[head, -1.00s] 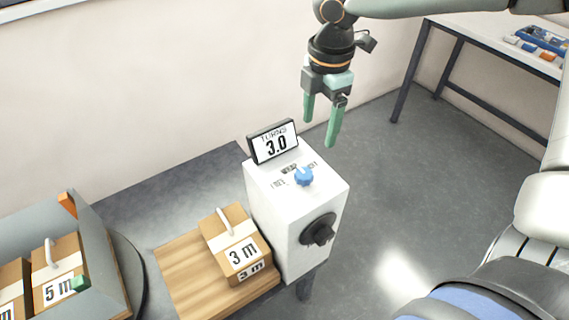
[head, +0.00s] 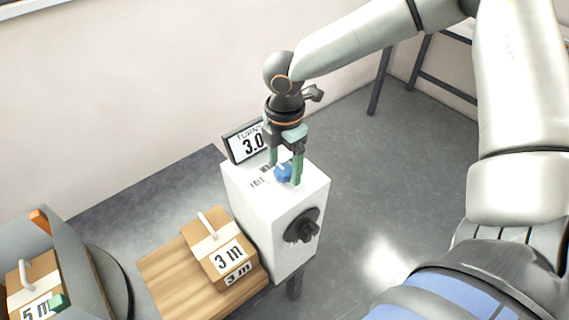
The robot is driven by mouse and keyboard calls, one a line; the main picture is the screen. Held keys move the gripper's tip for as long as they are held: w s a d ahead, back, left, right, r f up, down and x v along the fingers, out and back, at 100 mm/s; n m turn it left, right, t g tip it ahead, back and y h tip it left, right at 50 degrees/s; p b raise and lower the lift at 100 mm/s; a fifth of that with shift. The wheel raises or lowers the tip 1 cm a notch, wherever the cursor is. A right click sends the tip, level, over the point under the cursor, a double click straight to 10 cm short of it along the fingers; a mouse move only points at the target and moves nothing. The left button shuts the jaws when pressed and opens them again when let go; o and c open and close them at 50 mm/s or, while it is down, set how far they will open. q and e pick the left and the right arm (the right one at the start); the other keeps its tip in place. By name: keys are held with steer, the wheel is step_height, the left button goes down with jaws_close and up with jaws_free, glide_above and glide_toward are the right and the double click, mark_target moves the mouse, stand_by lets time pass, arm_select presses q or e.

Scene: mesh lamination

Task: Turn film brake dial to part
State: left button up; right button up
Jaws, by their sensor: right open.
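The blue film brake dial (head: 283,173) sits on top of a white machine box (head: 257,205). My right gripper (head: 286,176) points down at the dial, its green fingers open and on either side of it. Whether the fingers touch the dial cannot be told. Printed labels lie on the box top around the dial; "FREE" (head: 259,183) can be read at the left, the others are partly hidden by the fingers. My left gripper is not in view.
A display reading "TURNS 3.0" (head: 233,142) stands at the box's back edge, close behind my right gripper. A black knob (head: 302,227) is on the box's front. A "3 m" carton (head: 212,245) rests on a wooden board (head: 168,283). A grey bin (head: 84,262) holds a "5 m" carton (head: 43,272).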

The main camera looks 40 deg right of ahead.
steer(key=shift+f, duration=0.1)
steer(key=shift+c, duration=0.3)
jaws_close()
stand_by(0.4)
